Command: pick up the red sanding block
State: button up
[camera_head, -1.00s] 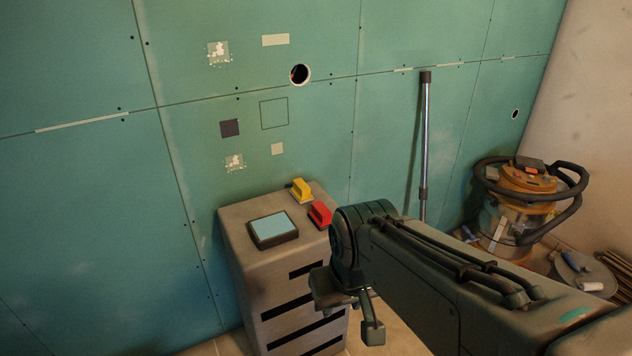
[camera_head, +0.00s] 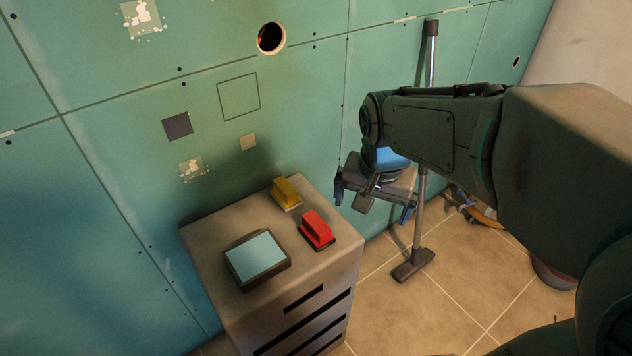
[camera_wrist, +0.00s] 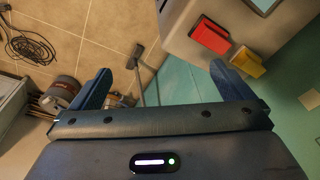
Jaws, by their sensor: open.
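The red sanding block (camera_head: 316,228) sits on top of the grey cabinet (camera_head: 210,237), near its right edge. It also shows in the wrist view (camera_wrist: 211,39), at the upper right beyond the fingers. My gripper (camera_head: 376,204) is to the right of the cabinet and of the block, apart from both. In the wrist view, its two blue fingers (camera_wrist: 160,82) are spread wide with nothing between them.
A yellow block (camera_head: 286,192) sits behind the red one. A pad with a light blue top (camera_head: 257,259) lies to the left. A floor pole (camera_head: 418,230) leans on the green wall behind my gripper. A vacuum (camera_wrist: 62,92) stands on the tiles.

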aim_at(316, 222)
jog(key=w+a+f+m+g, duration=0.2)
jog(key=w+a+f+m, duration=0.45)
jog(key=w+a, duration=0.35)
jog(key=f, duration=0.8)
jog(key=w+f+p, duration=0.1)
jog(key=f, duration=0.4)
jog(key=shift+d, duration=0.2)
jog(key=c, duration=1.1)
